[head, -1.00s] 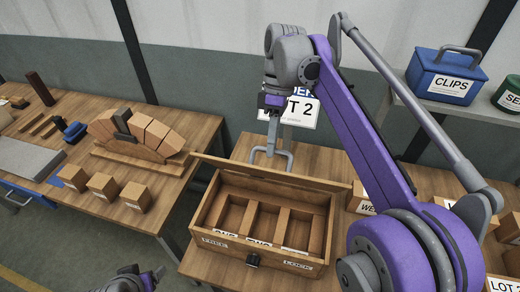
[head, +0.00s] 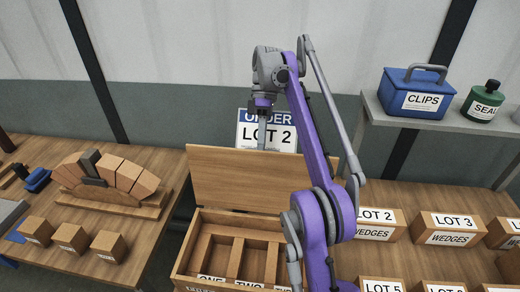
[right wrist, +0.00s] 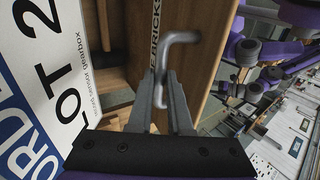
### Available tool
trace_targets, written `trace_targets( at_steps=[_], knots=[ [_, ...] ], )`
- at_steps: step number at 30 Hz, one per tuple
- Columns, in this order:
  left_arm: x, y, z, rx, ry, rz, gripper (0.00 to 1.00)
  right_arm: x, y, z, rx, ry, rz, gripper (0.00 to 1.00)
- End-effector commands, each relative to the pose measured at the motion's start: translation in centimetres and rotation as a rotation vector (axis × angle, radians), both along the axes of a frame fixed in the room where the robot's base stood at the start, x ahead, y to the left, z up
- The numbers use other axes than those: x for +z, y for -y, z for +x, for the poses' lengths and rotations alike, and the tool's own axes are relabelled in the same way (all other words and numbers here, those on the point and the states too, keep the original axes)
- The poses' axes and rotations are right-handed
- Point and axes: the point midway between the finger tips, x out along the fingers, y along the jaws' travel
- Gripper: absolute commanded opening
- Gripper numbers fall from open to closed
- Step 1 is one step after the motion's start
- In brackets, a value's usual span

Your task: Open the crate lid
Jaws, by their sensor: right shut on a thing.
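The wooden crate (head: 193,245) stands on the bench with its lid (head: 230,180) raised upright at the back edge, its inner face toward the head camera. The crate's compartments look empty, with labels along the front; ONE and TWO are readable. My right gripper (head: 262,142) is behind the lid's top edge, its fingertips hidden there. In the right wrist view, the gripper (right wrist: 164,100) is shut on a bent grey metal handle (right wrist: 180,38) beside the lid's wooden outer face (right wrist: 185,75). My left gripper is out of view.
An ORDER LOT 2 sign (head: 275,135) stands close behind the lid. Wedge boxes (head: 372,222) fill the bench at right, below a shelf with a blue CLIPS box (head: 410,100). A brick arch (head: 130,180) and blocks (head: 72,236) occupy the left table.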

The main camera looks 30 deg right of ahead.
Motion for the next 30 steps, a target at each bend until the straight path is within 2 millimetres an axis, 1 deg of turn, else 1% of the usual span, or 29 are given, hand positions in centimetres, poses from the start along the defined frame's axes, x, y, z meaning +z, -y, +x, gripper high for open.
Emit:
trace_targets(
  at_steps=[6, 17, 18, 22, 23, 30],
  knots=[
    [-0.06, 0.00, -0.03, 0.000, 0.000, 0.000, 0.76, -0.13, 0.23, 0.29, 0.000, 0.000, 0.000, 0.00],
    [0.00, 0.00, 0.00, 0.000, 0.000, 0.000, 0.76, 0.02, 0.22, 0.25, 0.000, -0.001, 0.001, 0.00],
    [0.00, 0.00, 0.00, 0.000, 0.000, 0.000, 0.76, 0.03, 0.22, 0.25, 0.000, -0.001, 0.001, 0.21],
    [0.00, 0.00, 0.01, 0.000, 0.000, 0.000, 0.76, 0.04, 0.20, 0.25, 0.000, -0.001, 0.001, 0.44],
    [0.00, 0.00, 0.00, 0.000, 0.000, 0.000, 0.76, 0.04, 0.20, 0.25, 0.000, -0.001, 0.001, 0.47],
    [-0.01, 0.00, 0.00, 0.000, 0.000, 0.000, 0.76, 0.00, 0.19, 0.26, 0.000, -0.001, 0.001, 0.47]
  ],
)
